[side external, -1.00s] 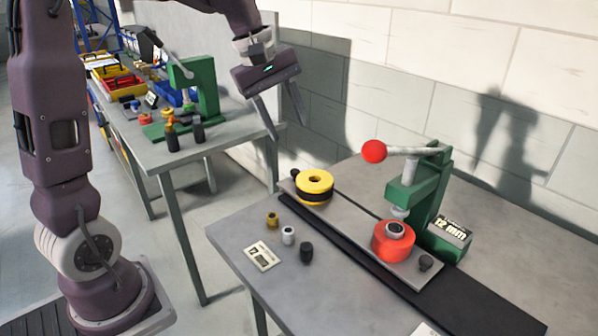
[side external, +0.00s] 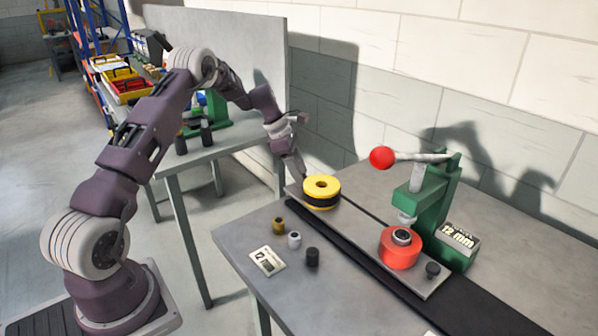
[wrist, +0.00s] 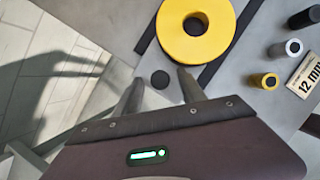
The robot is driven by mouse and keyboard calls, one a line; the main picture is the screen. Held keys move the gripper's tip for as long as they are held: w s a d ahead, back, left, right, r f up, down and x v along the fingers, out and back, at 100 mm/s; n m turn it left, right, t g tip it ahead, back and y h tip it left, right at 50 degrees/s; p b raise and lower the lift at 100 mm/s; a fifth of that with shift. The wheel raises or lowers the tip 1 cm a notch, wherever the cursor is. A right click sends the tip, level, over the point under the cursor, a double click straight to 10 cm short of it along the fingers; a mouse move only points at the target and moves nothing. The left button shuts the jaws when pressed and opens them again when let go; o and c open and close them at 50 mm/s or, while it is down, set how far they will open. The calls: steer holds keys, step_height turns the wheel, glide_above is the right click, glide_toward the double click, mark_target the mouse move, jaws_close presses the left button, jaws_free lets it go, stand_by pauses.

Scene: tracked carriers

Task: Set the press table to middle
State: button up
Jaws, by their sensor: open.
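The press table appears to be the long grey sliding plate (side external: 352,222) on a dark rail. It carries a yellow ring-shaped carrier (side external: 322,192) at its left part and a red carrier (side external: 400,250) with a grey-and-black insert under the green press (side external: 430,205). A dark knob (side external: 432,269) stands at the plate's right end. Another dark knob (wrist: 160,79) shows at the other end in the wrist view, close to the yellow carrier (wrist: 196,30). My gripper (wrist: 157,82) is open, its fingertips to either side of that knob in this view. Whether they touch it I cannot tell.
The press lever has a red ball (side external: 382,158). A 12 mm block (side external: 460,240) stands right of the press. Small brass, silver and black bushings (side external: 294,240) and a label card (side external: 267,261) lie at the front left. A second bench (side external: 200,150) stands behind.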

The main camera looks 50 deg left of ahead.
jaws_close()
stand_by(1.4)
